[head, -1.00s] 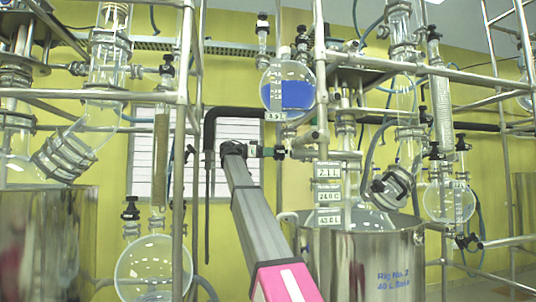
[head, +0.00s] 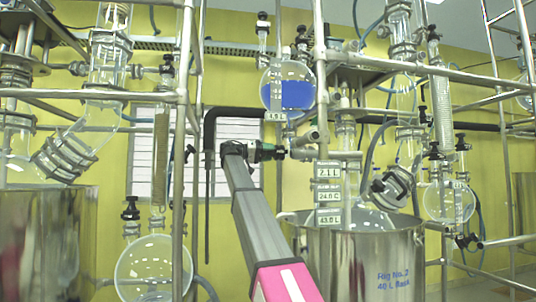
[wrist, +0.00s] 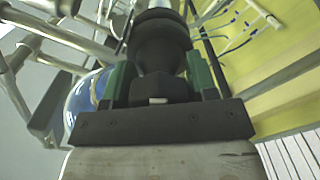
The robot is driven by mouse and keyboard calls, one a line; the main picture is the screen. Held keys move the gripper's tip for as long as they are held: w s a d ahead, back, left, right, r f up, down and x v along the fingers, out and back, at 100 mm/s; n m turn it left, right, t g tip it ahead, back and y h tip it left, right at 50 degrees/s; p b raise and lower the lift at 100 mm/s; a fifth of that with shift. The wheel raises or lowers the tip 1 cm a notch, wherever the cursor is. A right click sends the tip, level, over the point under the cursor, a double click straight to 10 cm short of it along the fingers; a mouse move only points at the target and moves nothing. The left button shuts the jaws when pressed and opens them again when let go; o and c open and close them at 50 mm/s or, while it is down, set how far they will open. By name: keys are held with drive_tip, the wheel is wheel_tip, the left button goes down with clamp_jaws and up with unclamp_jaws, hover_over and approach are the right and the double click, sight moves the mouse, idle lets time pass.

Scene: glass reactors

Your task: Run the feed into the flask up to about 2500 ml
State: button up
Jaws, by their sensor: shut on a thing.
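A round glass feed vessel (head: 287,72) with blue liquid (head: 290,95) hangs at the upper middle in the head view, with a small level label (head: 276,115) below it, too small to read surely. My gripper (head: 268,152) is just below it, its green fingers shut on a black valve knob (wrist: 160,45), one finger on each side in the wrist view. The flask (head: 370,218) sits in the steel bath (head: 365,262) marked Rig No. 2 and is mostly hidden by its wall. A label above the bath (head: 327,171) appears to read 2.1 L.
Metal frame poles (head: 320,60) stand close around the valve. Another round flask (head: 153,265) is at lower left beside a second steel bath (head: 45,245). A receiver flask (head: 448,203) with glass valves hangs at right.

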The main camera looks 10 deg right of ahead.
drive_tip(key=n, duration=0.3)
drive_tip(key=shift+n, duration=2.3)
drive_tip(key=o, duration=0.9)
drive_tip(key=shift+a, duration=0.1)
drive_tip(key=a, duration=1)
drive_tip(key=shift+a, duration=0.35)
